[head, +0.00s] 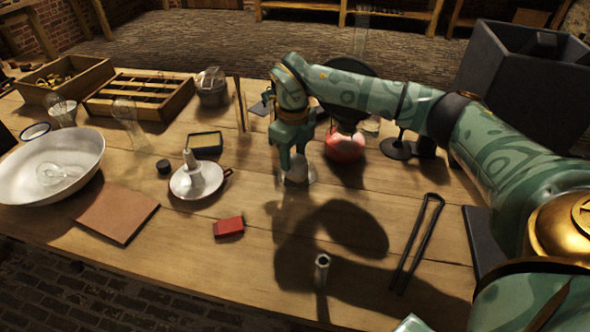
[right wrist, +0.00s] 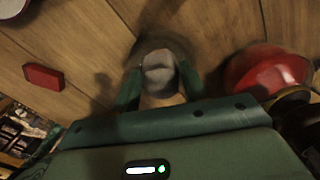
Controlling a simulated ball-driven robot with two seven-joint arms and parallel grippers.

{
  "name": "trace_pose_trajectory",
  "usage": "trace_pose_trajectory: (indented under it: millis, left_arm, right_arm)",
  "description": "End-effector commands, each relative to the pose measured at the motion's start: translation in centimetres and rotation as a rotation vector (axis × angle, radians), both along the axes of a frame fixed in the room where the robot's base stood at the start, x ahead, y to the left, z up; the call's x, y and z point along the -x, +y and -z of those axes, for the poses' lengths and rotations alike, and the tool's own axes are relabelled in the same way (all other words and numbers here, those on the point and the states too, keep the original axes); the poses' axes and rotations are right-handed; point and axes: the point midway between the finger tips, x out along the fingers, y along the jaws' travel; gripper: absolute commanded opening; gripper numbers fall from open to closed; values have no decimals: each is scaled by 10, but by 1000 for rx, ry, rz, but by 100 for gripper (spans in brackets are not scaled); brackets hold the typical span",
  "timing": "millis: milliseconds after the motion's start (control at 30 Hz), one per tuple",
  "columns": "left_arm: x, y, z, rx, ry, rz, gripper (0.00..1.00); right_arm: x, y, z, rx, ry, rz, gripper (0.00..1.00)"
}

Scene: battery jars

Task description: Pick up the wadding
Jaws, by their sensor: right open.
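The wadding looks to be the pale grey-white lump (right wrist: 158,72) in the right wrist view, between my right gripper's two fingers. In the head view it shows as a pale piece (head: 298,176) on the wooden table, partly hidden by the fingers. My right gripper (head: 293,164) points down over it, and its fingertips (right wrist: 158,88) stand on either side of it. The gripper is open; I cannot tell whether a finger touches the lump. My left gripper does not show in either view.
A red round vessel (head: 345,144) stands close to the right of the gripper. A red box (head: 228,227) lies at front left, and a small metal tube (head: 322,268) stands at the front. Black tongs (head: 416,240) lie at right. A white dish (head: 196,182) with a candle-like piece stands left.

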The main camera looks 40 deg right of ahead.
Motion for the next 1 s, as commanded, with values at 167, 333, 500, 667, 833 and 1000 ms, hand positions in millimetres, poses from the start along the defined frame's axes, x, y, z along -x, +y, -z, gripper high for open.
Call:
trace_pose_trajectory:
  millis: [167,333,500,667,833,1000]
  left_arm:
    - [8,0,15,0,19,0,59]
    - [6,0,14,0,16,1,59]
    - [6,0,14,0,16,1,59]
    - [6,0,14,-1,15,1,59]
    - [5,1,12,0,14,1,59]
    - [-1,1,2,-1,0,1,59]
  right_arm:
    - [1,0,34,0,6,1,44]
    - [1,0,31,1,2,1,44]
    - [1,0,31,1,2,1,16]
    - [1,0,31,1,2,0,13]
    - [1,0,28,0,1,0,13]
    - [1,0,9,1,-3,0,13]
